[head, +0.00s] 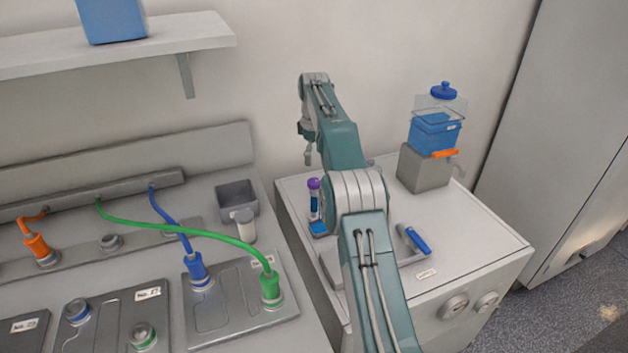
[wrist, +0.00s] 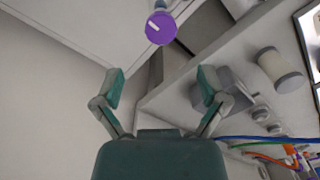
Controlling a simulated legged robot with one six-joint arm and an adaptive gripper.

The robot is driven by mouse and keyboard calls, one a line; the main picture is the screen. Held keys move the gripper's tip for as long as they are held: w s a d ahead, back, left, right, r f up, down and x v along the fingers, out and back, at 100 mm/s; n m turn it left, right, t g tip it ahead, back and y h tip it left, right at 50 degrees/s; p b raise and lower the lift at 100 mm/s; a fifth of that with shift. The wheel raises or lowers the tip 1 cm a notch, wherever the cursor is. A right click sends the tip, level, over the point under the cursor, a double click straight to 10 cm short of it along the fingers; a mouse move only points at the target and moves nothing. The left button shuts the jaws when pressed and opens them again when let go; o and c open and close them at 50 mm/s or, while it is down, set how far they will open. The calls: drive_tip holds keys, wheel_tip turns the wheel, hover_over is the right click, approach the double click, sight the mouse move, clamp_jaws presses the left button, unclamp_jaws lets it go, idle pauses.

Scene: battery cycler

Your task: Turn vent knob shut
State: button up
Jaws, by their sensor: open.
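A round purple knob (wrist: 160,28) with a white line across its face shows at the top centre of the wrist view. In the head view the purple top (head: 314,184) caps a slim upright blue-and-white column (head: 315,205) on the white cabinet, just left of my arm. No label on it is readable, so I cannot confirm it is the vent knob. My gripper (wrist: 162,80) is open and empty, its two fingers spread wide. The knob lies beyond the fingertips in that view, apart from them. In the head view my arm's end hangs above the purple top; its fingers are hard to make out.
A blue tank (head: 433,134) with an orange handle (head: 445,153) stands at the cabinet's back right. A blue-handled item (head: 413,240) lies right of my arm. Left, a bench carries green (head: 190,231) and blue cables, a grey bin (head: 237,197) and a pale cylinder (head: 245,225).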

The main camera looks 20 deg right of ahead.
sight(314, 181)
wheel_tip(314, 181, down, 9)
drive_tip(key=shift+r, duration=0.2)
drive_tip(key=c, duration=1.1)
